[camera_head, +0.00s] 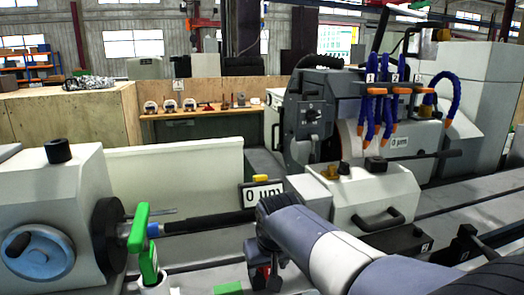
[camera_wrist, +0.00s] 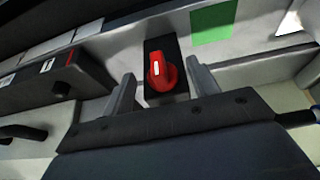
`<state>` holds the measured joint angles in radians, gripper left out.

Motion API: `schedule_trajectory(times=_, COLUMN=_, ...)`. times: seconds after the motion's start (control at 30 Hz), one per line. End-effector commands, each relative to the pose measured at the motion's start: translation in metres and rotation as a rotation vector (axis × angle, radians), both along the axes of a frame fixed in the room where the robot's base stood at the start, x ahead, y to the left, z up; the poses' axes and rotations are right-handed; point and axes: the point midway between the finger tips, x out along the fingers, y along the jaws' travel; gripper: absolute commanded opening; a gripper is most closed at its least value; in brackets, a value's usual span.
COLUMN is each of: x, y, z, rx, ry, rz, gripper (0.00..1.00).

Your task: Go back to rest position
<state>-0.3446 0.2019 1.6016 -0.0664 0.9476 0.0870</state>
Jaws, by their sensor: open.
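My gripper (camera_wrist: 162,88) shows in the wrist view with its two grey fingers apart. A red rotary knob (camera_wrist: 161,72) on a black plate appears between and beyond the fingertips; I cannot tell whether they touch it. In the head view my arm reaches from the lower right towards the machine's bed, and my gripper (camera_head: 264,277) points down near the front, mostly hidden by my own wrist.
The grinder's blue handwheel (camera_head: 38,253) and a green clamp piece (camera_head: 142,240) on the shaft stand to the left. A tailstock block (camera_head: 368,195) with a black handle is just behind my arm. Blue coolant hoses (camera_head: 388,105) hang by the wheel. A green square (camera_wrist: 212,23) lies beyond the knob.

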Motion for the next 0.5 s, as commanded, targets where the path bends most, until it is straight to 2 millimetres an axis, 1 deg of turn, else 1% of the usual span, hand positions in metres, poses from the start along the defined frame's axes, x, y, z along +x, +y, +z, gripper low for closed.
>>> schedule_trajectory(times=0.07, x=0.001, y=-0.002, z=0.000, rx=0.034, ry=0.009, rz=-0.003, gripper=0.57)
schedule_trajectory(times=0.1, x=-0.002, y=-0.002, z=0.008, rx=0.036, ry=0.006, rz=0.000, gripper=0.57)
schedule_trajectory(times=0.2, x=-0.007, y=-0.003, z=0.021, rx=0.034, ry=0.006, rz=0.001, gripper=0.57)
schedule_trajectory(times=0.3, x=-0.011, y=-0.004, z=0.029, rx=0.032, ry=0.007, rz=0.002, gripper=0.57)
schedule_trajectory(times=0.5, x=-0.014, y=-0.005, z=0.035, rx=0.030, ry=0.010, rz=0.001, gripper=0.57)
